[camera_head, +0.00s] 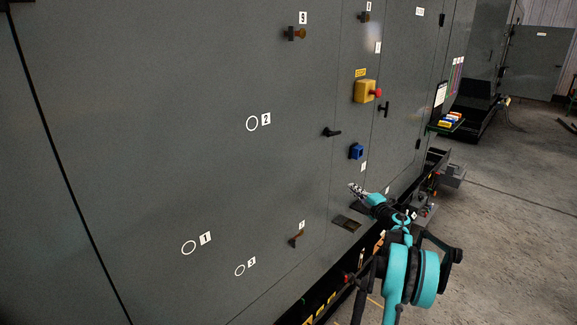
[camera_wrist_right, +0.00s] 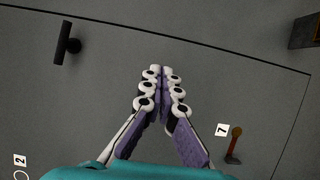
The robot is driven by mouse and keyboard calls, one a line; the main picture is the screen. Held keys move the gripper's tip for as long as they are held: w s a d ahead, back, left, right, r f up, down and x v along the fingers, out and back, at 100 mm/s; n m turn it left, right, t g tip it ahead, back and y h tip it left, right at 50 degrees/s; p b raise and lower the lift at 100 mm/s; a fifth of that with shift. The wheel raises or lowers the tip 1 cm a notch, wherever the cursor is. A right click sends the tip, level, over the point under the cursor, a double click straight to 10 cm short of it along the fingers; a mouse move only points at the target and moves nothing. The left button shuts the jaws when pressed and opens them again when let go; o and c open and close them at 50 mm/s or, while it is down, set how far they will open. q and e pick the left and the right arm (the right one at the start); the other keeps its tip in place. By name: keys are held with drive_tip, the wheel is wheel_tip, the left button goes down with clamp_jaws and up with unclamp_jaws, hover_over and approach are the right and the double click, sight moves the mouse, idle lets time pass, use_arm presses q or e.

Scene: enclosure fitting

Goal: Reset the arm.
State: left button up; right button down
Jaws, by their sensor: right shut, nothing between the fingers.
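My right gripper (camera_head: 357,191) is in front of the lower part of a large grey cabinet wall (camera_head: 150,100) in the head view. In the right wrist view the right gripper (camera_wrist_right: 161,72) is shut with its fingertips together and nothing between them. The grey panel shows behind the fingers there. The right arm, teal and black, comes up from the bottom right of the head view. My left gripper is not in the head view.
The cabinet bears a yellow box with a red button (camera_head: 365,91), a black handle (camera_head: 332,132), a blue socket (camera_head: 356,151) and a small lever (camera_head: 296,238). Labels and circles mark the panel. A small ledge (camera_head: 347,223) lies below the gripper. Open concrete floor (camera_head: 510,220) is at right.

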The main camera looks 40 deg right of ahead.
drive_tip(key=w+a+r+m+h, duration=0.2)
drive_tip(key=w+a+r+m, duration=0.1)
drive_tip(key=a+r, duration=0.4)
drive_tip(key=w+a+r+m+h, duration=0.2)
drive_tip(key=a+r+m, duration=0.1)
drive_tip(key=a+r, duration=0.4)
drive_tip(key=s+a+r+m+g+h, duration=0.1)
drive_tip(key=s+a+r+m, duration=0.15)
drive_tip(key=a, duration=0.35)
drive_tip(key=s+a+r+m+g, duration=0.1)
drive_tip(key=a+m, duration=0.3)
drive_tip(key=a, duration=0.2)
drive_tip(key=s+a+f+m+g+y, duration=0.1)
drive_tip(key=s+a+f+g+y, duration=0.1)
drive_tip(key=s+a+f, duration=0.6)
drive_tip(key=s+a+f+m+g+y+b, duration=0.1)
drive_tip(key=s+a+f+g+y, duration=0.2)
drive_tip(key=s+a+f, duration=0.5)
drive_tip(key=s+a+f+m+g+y, duration=0.1)
drive_tip(key=s+a+f+g+y, duration=0.2)
drive_tip(key=s+a+f, duration=0.5)
drive_tip(key=s+a, duration=0.3)
drive_tip(key=a, duration=0.9)
drive_tip(key=shift+s+y, duration=0.2)
drive_tip(key=shift+y, duration=0.2)
